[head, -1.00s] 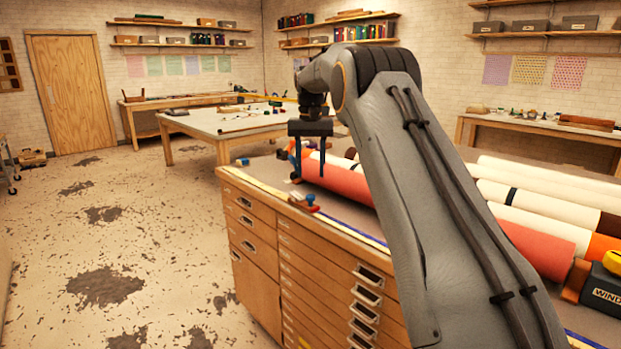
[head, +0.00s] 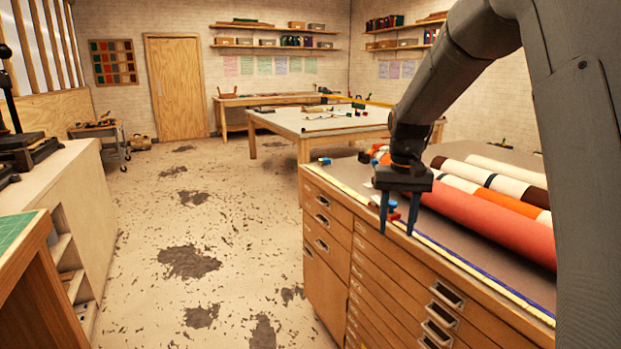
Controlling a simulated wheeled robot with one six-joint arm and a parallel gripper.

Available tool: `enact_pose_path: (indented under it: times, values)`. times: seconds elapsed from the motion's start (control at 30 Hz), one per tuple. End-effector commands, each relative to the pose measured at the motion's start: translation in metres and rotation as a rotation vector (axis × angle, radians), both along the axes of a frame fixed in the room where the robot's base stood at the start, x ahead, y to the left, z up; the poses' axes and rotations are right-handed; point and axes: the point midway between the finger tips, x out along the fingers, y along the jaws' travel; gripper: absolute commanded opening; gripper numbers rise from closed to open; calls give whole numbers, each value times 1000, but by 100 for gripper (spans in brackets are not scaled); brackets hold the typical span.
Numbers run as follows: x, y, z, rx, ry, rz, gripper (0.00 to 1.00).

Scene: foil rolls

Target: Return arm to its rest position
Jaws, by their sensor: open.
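My arm covers the right side of the view.
Several white, orange and dark rolls (head: 485,180) lie behind the red one. Small blue and red items (head: 392,207) sit near the cabinet edge behind the gripper. A white-topped table (head: 320,120) stands beyond. The floor (head: 215,220) left of the cabinet is open.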

Motion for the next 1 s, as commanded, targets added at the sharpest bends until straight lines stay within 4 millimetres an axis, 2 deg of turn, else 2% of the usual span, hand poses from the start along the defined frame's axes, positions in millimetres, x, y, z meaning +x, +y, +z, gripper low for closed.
enact_pose_path:
  times: [0.03, 0.17, 0.3, 0.4, 0.5, 0.6, 0.7, 1.0]
  values:
    - [-25, 3, -7, 0, 1, 15, 43]
    - [-86, 11, -29, -1, -4, 55, 43]
    - [-156, 17, -53, -2, -10, 96, 43]
    - [-202, 19, -68, -3, -14, 121, 43]
    - [-238, 21, -79, -4, -17, 140, 43]
    - [-260, 22, -87, -4, -19, 152, 43]
    - [-270, 23, -90, -4, -19, 158, 43]
    - [-272, 23, -91, -4, -18, 159, 43]
